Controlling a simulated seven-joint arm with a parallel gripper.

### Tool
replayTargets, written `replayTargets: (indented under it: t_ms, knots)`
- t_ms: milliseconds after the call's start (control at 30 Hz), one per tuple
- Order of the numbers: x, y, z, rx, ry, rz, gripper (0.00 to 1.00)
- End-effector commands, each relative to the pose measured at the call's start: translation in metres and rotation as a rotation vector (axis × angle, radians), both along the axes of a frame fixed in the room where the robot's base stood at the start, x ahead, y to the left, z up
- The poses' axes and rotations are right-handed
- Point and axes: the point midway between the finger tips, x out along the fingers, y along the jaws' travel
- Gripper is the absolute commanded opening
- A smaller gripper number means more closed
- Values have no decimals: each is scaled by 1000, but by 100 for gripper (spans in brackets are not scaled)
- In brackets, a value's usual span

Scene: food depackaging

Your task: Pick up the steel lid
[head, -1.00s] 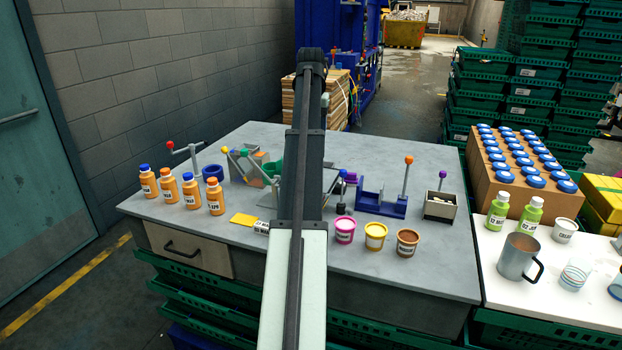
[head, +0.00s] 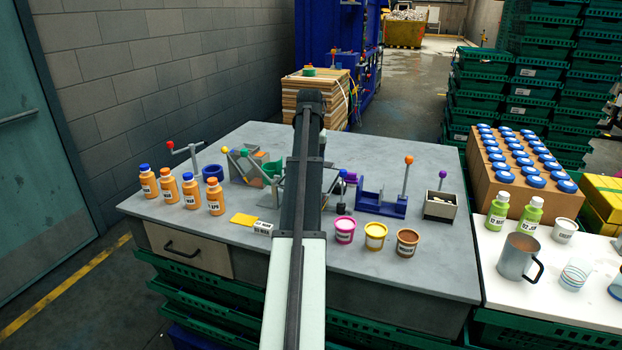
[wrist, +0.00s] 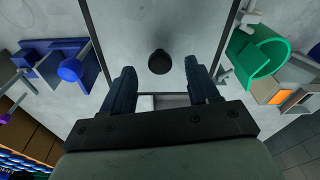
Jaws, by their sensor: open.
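The steel lid (wrist: 125,25) appears in the wrist view as a flat grey rectangular plate with dark edges and a round black knob (wrist: 159,61) on top. My gripper (wrist: 160,70) is open above it, with one dark blue finger on each side of the knob in the picture. The fingers look apart from the knob; the height between them cannot be told. In the head view my arm covers most of the lid and the gripper.
A blue fixture (head: 382,204) with an orange-tipped lever stands to the right, and a green holder (wrist: 262,52) shows in the wrist view. Orange bottles (head: 190,191) stand at the left. Pink, yellow and brown tubs (head: 375,237) line the front.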

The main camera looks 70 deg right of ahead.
Motion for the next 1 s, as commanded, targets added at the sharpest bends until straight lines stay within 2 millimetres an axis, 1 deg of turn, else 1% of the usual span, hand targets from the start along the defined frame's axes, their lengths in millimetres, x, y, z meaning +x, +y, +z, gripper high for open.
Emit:
replayTargets:
  t_ms: [33,167,400,467,1000]
  knots:
    - [0,0,-8,1,0,0,60]
    - [0,-2,-21,0,0,0,60]
    - [1,-2,-22,-1,0,1,60]
    - [1,-2,-22,-1,0,1,55]
    - [1,-2,-22,-1,0,1,4]
